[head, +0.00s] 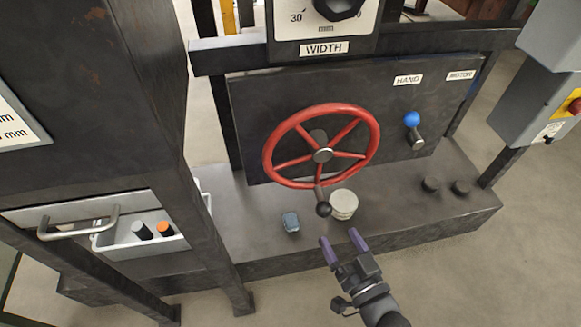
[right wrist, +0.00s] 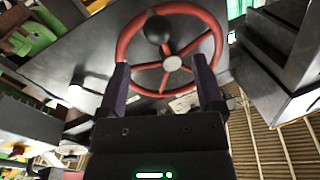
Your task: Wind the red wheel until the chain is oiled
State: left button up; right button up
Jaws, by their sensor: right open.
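The red wheel (head: 322,146) stands upright on a dark panel, with several spokes and a grey hub. Its dark crank knob (head: 323,209) sits at the bottom of the rim. My right gripper (head: 343,240) is open and empty, just below and in front of the knob, apart from it. In the right wrist view the wheel (right wrist: 172,62) shows beyond the open fingers (right wrist: 160,85), and the black knob (right wrist: 158,29) shows near the rim. No chain can be made out. My left gripper is not in view.
A blue-knobbed lever (head: 412,120) is right of the wheel, below the HAND label (head: 408,79). A pale round stack (head: 344,204) and a small blue-grey block (head: 290,222) sit on the ledge (head: 390,207).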

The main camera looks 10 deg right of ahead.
aim_at(322, 206)
jog(key=shift+n, duration=0.3)
jog(key=b+x, duration=0.1)
jog(key=x, duration=0.2)
jog(key=b+x, duration=0.2)
jog(key=x, duration=0.1)
jog(key=b+x, duration=0.1)
jog(key=x, duration=0.2)
jog(key=shift+w+d+f, duration=0.1)
jog(key=shift+f, duration=0.2)
jog(key=shift+w+r, duration=0.15)
jog(key=shift+w, duration=0.25)
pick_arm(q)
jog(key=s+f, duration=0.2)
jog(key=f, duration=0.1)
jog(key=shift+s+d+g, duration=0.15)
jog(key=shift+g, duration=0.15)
pick_arm(e)
jog(key=c, duration=0.9)
grip_shut()
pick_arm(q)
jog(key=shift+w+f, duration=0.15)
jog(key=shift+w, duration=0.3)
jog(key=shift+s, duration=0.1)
